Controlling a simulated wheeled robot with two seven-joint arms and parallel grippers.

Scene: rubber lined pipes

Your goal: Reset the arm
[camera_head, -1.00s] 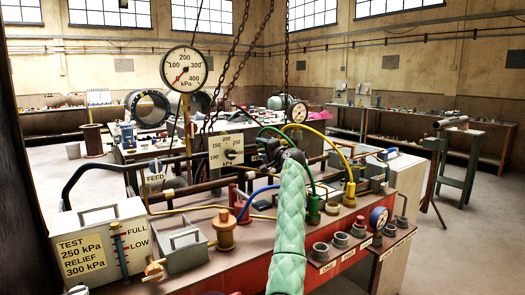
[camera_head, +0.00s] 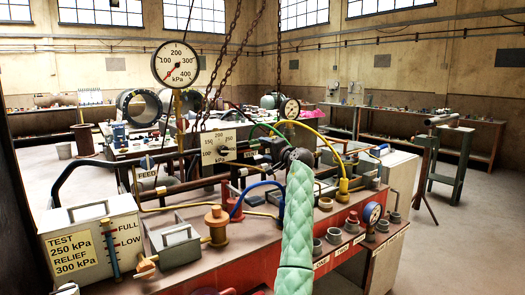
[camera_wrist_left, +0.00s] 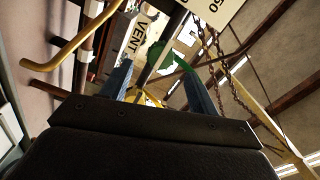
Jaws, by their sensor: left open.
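My left arm, in a pale green padded sleeve (camera_head: 297,215), rises from the bottom middle of the head view. Its dark left gripper (camera_head: 272,150) is over the pipe bench, in front of the green and yellow hoses. In the left wrist view the gripper (camera_wrist_left: 160,80) is open, with its two bluish fingers apart and nothing seen held between them. A green part and a "VENT" label (camera_wrist_left: 129,38) show beyond the fingers. In the head view the sleeve hides part of the bench behind it. My right gripper is not in view.
The bench carries a large kPa gauge (camera_head: 175,65), a white test box (camera_head: 92,243), a brass valve (camera_head: 216,226), a yellow hose (camera_head: 330,140) and several grey sockets. Chains (camera_head: 225,70) hang over it. Open floor (camera_head: 440,235) lies to the right.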

